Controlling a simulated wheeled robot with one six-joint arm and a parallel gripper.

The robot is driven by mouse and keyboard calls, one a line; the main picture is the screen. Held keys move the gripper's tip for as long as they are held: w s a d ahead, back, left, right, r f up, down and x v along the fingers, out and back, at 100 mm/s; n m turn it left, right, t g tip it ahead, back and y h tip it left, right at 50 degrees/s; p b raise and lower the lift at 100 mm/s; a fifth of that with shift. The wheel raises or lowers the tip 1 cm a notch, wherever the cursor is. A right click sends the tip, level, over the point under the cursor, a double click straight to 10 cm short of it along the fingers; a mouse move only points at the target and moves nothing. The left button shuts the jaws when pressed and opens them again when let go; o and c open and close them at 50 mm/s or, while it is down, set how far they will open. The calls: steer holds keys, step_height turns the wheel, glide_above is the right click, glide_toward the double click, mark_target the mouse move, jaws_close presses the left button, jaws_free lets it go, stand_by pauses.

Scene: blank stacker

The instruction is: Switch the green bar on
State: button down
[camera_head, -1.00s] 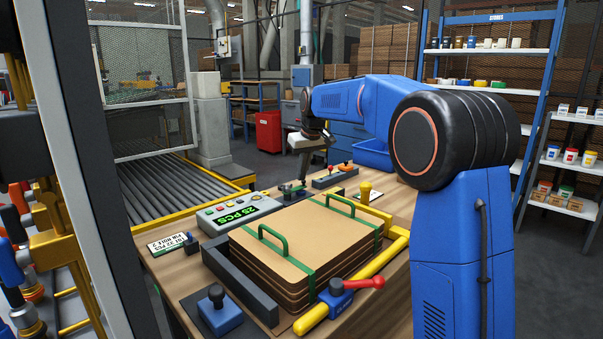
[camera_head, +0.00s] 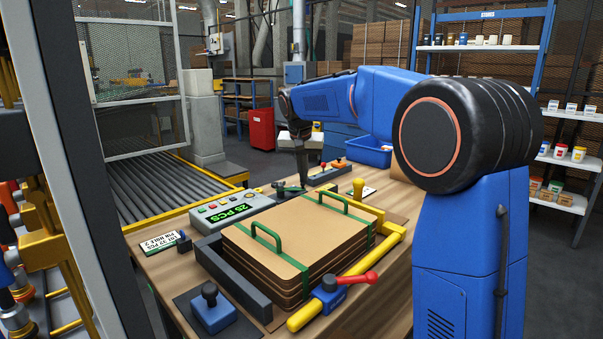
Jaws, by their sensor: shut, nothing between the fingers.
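A small green bar (camera_head: 289,188) lies on a dark base on the wooden table, just behind the stack of boards. It looks low and close to flat; its exact setting is too small to tell. My gripper (camera_head: 304,184) points down just to the right of the green bar, with its fingers shut and empty. Its tips are close to the bar's right end; I cannot tell whether they touch it.
The board stack (camera_head: 290,240) with green handles stands in front. A counter box (camera_head: 232,209) is to the left. A box with red and orange levers (camera_head: 327,174) and a yellow knob (camera_head: 358,187) are to the right. A blue bin (camera_head: 368,151) stands behind.

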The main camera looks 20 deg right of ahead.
steer(key=s+m, duration=0.1)
steer(key=m, duration=0.1)
steer(key=s+a+m+g+h, duration=0.1)
steer(key=s+m, duration=0.1)
steer(key=shift+m, duration=0.3)
steer(key=s+a+m, duration=0.1)
steer(key=m, duration=0.1)
steer(key=m+g+h, duration=0.1)
steer(key=m, duration=0.1)
steer(key=shift+s+a, duration=0.35)
steer(key=shift+s, duration=0.05)
steer(key=shift+s+a, duration=0.3)
steer(key=shift+a, duration=0.1)
steer(key=shift+a, duration=0.1)
steer(key=v, duration=1.7)
steer(key=shift+r, duration=0.2)
